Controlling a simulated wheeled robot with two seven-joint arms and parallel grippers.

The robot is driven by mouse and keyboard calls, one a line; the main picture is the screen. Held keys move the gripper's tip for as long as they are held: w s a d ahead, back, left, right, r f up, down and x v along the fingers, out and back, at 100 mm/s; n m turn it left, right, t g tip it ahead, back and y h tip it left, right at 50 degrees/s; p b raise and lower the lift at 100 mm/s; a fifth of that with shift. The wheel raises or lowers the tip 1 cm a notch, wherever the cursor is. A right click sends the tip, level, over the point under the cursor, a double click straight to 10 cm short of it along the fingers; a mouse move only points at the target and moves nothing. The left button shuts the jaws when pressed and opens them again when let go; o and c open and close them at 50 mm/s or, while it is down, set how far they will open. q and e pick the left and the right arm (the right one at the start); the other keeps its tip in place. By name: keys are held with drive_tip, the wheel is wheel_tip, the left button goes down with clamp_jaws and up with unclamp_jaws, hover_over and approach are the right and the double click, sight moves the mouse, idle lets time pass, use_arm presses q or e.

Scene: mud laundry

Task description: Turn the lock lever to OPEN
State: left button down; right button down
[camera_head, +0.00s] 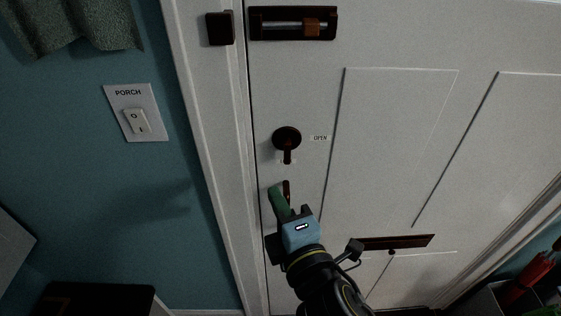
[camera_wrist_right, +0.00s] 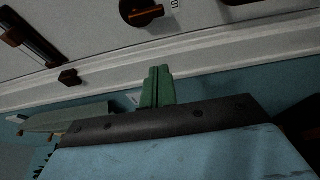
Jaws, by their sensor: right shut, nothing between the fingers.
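The lock lever (camera_head: 287,154) hangs from a dark round plate on the white door and points straight down. A small OPEN label (camera_head: 320,138) is to its right, level with the plate. The lock's dark plate and brownish lever also show at the top of the right wrist view (camera_wrist_right: 146,15). My right gripper (camera_head: 276,188) is just below the lever, apart from it in the picture; its green fingers are together and empty. The fingers also show in the right wrist view (camera_wrist_right: 158,86). My left gripper is not in view.
A sliding bolt (camera_head: 292,23) is higher on the door, with its keeper (camera_head: 219,28) on the frame. A dark fitting (camera_head: 287,187) sits partly behind my gripper. A letter slot (camera_head: 405,242) is lower right. A PORCH switch (camera_head: 137,121) is on the blue wall.

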sight(287, 151)
drive_tip(key=shift+w, duration=0.1)
drive_tip(key=x, duration=1)
drive_tip(key=shift+d+f+p, duration=0.1)
drive_tip(key=shift+d+p, duration=0.75)
drive_tip(key=shift+d, duration=1.05)
drive_tip(key=shift+d, duration=0.1)
